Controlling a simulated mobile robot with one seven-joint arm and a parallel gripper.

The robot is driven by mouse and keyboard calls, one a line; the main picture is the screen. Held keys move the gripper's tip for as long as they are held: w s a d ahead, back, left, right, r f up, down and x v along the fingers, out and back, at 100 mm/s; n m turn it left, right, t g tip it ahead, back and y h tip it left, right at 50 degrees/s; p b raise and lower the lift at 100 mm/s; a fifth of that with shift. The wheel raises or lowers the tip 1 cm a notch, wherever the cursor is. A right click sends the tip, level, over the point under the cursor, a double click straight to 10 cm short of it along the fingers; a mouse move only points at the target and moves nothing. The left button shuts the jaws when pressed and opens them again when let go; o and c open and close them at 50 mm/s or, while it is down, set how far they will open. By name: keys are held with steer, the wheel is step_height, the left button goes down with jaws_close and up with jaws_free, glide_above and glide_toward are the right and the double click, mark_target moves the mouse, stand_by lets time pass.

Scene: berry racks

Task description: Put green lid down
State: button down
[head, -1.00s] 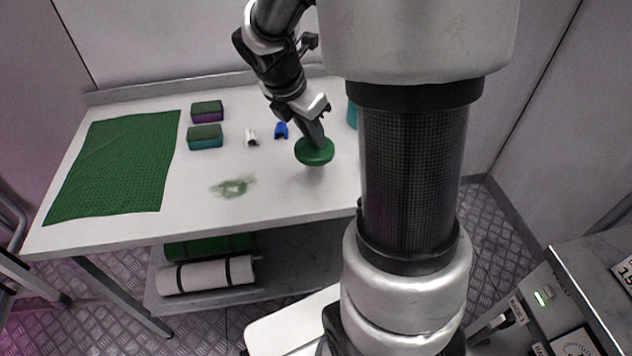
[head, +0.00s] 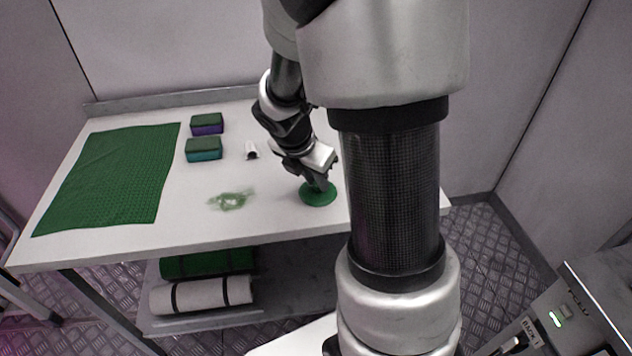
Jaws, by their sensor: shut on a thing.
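The green lid (head: 318,195) is a round disc near the front right part of the white table (head: 275,222). My gripper (head: 317,183) is shut on the lid from above, at its middle. The lid looks level and at or very close to the table top; I cannot tell whether it touches. My fingers partly cover the lid's top.
A green cloth (head: 110,175) covers the table's left side. Two sponges, one purple and green (head: 207,124), one teal and green (head: 203,150), and a small white clip (head: 251,150) lie behind. A green smear (head: 231,201) is left of the lid. Rolls (head: 203,295) lie on the lower shelf.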

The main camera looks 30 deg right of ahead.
steer(key=c, duration=1.6)
jaws_free()
